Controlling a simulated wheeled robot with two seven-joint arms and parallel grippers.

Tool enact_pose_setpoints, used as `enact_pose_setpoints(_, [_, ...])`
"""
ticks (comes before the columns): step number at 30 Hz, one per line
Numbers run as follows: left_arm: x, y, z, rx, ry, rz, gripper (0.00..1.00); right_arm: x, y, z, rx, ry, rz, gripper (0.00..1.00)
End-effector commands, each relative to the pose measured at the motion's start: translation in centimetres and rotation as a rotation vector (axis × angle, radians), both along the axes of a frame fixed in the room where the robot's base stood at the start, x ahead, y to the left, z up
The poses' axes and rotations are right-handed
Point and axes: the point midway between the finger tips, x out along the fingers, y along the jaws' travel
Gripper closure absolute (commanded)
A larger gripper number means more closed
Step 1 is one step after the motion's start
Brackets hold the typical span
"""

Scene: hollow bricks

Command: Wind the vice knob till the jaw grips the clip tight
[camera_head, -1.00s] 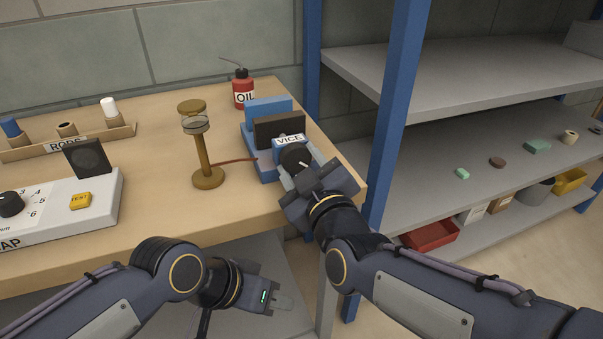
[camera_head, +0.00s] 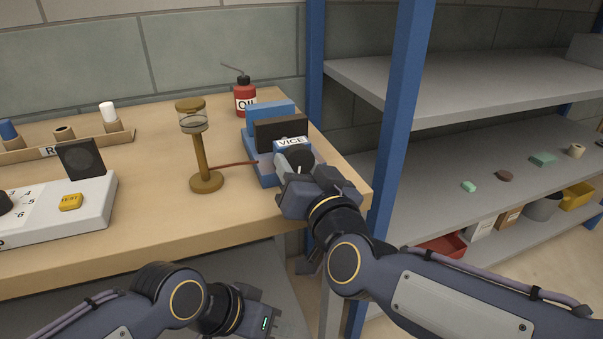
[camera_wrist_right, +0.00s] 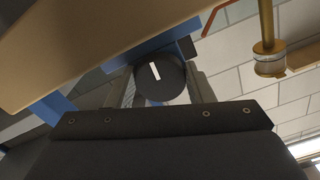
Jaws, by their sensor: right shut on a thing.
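The blue vice (camera_head: 262,172) labelled VICE stands at the right end of the bench, with a dark block (camera_head: 280,132) between its blue parts. Its round black knob (camera_head: 299,157) faces me. My right gripper (camera_head: 294,166) is shut on the knob. In the right wrist view the knob (camera_wrist_right: 160,84) shows a white mark and sits between the two fingers. A thin reddish strip (camera_head: 235,163) runs from the brass stand to the vice. I cannot make out a separate clip, nor whether the jaw touches it. My left gripper (camera_head: 265,320) is low, in front of the bench, its fingertips unclear.
The brass stand (camera_head: 205,182) with a glass top is left of the vice. A red oil can (camera_head: 245,99) stands behind. A white box with a yellow button (camera_head: 71,202) is at left. A blue shelf post (camera_head: 398,120) rises close on the right.

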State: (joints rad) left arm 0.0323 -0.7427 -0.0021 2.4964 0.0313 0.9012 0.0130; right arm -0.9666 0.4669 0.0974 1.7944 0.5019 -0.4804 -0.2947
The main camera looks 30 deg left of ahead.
Motion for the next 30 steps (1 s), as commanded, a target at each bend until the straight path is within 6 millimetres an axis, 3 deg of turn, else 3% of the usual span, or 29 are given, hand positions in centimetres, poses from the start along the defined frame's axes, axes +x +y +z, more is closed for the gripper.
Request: enact_pose_setpoints(30, [0.0,0.0,-3.7,0.000,0.000,0.000,0.64,-0.2,0.2,0.0,0.623,0.737,0.000,0.75])
